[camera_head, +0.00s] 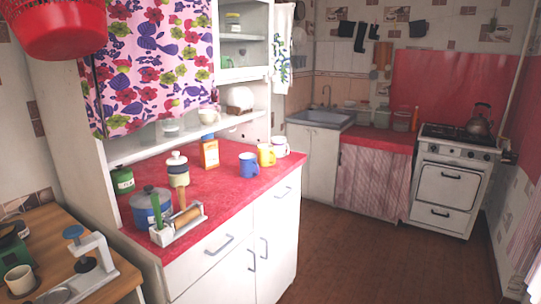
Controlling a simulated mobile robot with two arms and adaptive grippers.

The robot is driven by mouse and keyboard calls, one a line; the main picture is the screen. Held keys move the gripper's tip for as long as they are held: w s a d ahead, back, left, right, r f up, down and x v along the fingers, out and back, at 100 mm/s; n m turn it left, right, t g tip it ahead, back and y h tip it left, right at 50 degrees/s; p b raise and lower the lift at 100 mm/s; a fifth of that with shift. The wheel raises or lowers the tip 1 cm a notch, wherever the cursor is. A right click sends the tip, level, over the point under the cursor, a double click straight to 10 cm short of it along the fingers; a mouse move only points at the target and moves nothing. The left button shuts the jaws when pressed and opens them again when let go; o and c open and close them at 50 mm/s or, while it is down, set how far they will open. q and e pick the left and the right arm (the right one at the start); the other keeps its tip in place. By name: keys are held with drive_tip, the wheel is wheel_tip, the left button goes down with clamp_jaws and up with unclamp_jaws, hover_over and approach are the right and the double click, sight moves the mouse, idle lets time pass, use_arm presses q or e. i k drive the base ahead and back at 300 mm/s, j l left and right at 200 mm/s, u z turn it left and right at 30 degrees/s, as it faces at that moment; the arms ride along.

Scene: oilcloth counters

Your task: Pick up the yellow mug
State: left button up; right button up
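The yellow mug (266,155) stands upright on the red oilcloth counter (222,185), near the counter's right end. A blue mug (249,165) stands close in front of it on the left. A white mug (280,146) with a coloured band stands just behind it on the right. Neither of my grippers shows in the head view.
A bottle with an orange label (209,152), a green pot (122,180), a blue pot (150,206) and a utensil holder (178,226) stand on the same counter. A wooden table (50,222) is at left. The brown floor (350,250) is clear. A stove (446,185) stands at the back.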

sight(266, 154)
drive_tip(key=i+l+u, duration=0.2)
drive_tip(key=u, duration=0.2)
drive_tip(key=i+l+u, duration=0.15)
drive_tip(key=u, duration=0.3)
